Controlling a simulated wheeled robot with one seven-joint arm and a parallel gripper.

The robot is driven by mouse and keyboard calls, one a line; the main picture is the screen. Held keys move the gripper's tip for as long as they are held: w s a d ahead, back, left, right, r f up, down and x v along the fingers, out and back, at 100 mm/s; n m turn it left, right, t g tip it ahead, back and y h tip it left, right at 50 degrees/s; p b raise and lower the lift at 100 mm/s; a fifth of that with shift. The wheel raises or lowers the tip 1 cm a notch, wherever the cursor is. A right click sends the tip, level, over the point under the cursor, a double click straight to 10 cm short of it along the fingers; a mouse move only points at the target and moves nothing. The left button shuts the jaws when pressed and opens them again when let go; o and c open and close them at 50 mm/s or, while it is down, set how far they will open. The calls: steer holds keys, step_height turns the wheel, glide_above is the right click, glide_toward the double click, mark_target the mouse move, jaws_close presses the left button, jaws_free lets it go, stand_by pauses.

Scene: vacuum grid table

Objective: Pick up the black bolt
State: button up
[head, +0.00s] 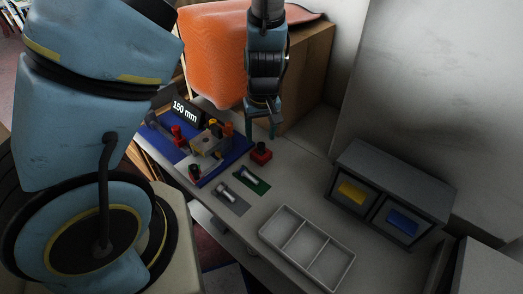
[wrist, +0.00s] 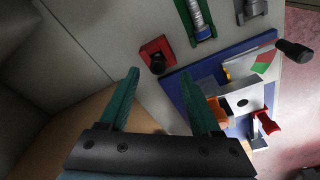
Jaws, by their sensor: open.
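My gripper (head: 262,130) hangs above the back of the table, near the red block. Its green fingers are apart and empty, and they show in the wrist view (wrist: 160,76). A bolt lies on the green pad (head: 262,189); this bolt (wrist: 197,14) looks silver with a darker end in the wrist view. Another bolt (head: 225,195) lies on the grey pad (head: 239,209). A black cylinder (wrist: 294,50) shows at the right of the wrist view, by the blue board. None is between the fingers.
A red block (head: 261,155) with a black knob stands beside the blue board (head: 232,157), which carries a fixture and several parts. A three-part white tray (head: 318,246) is in front. A grey bin unit (head: 385,166) stands right. A wooden box (head: 308,75) stands behind my gripper.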

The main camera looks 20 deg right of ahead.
mark_target(261, 144)
steer(key=shift+w+d+f, duration=0.1)
steer(key=shift+w+f, duration=0.05)
steer(key=shift+f, duration=0.75)
steer(key=shift+w+d+f, duration=0.1)
steer(key=shift+w+f, duration=0.05)
steer(key=shift+f, duration=0.75)
jaws_close()
